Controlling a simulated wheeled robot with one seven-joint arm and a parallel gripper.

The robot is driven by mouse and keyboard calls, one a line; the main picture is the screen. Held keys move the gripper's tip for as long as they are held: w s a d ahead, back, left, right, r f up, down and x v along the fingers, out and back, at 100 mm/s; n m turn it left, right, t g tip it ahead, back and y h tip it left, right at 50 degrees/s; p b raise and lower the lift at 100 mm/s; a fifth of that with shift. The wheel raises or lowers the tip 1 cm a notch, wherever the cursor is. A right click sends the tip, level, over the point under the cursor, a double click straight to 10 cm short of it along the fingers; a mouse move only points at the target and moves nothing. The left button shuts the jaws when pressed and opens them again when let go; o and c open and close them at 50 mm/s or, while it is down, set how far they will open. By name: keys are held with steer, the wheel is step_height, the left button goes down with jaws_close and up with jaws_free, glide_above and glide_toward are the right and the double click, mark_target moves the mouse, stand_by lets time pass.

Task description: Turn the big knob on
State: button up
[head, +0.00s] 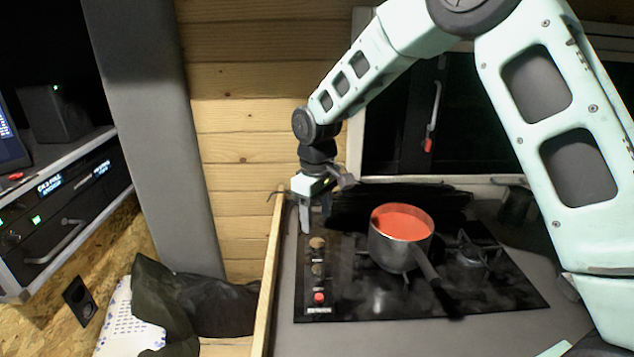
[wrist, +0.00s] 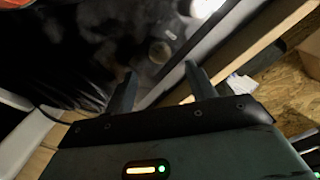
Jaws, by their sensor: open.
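The stove's control strip runs down the left side of the black cooktop (head: 345,300). It has a large pale brown knob (head: 317,243) at the top, a darker knob (head: 318,269) below it and a red knob (head: 319,297) at the bottom. My gripper (head: 316,224) points down just above and behind the top knob, fingers apart and empty. In the wrist view a round knob (wrist: 159,51) shows beyond the gap between the fingertips (wrist: 160,70), apart from both fingers. Which way the knob is turned is too dim to tell.
A pot (head: 399,246) of red-orange liquid stands on the cooktop right of the knobs, its handle pointing to the front right. A wooden edge (head: 268,285) borders the counter on the left. A dark window (head: 400,120) is behind.

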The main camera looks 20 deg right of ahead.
step_height(320, 180, up, 10)
steer(key=shift+b, duration=0.45)
steer(key=shift+f, duration=0.15)
steer(key=s+a+f+n, duration=0.1)
steer(key=s+a, duration=0.3)
steer(key=s, duration=0.5)
steer(key=s+a, duration=0.4)
steer(key=s, duration=0.5)
steer(key=s+f, duration=0.2)
steer(key=s, duration=0.6)
steer(key=s+d+f, duration=0.1)
steer(key=s+f, duration=0.1)
steer(key=s, duration=0.5)
steer(key=shift+s+d+y, duration=0.25)
steer(key=shift+s+y, duration=0.05)
steer(key=shift+s, duration=0.05)
steer(key=shift+r, duration=0.1)
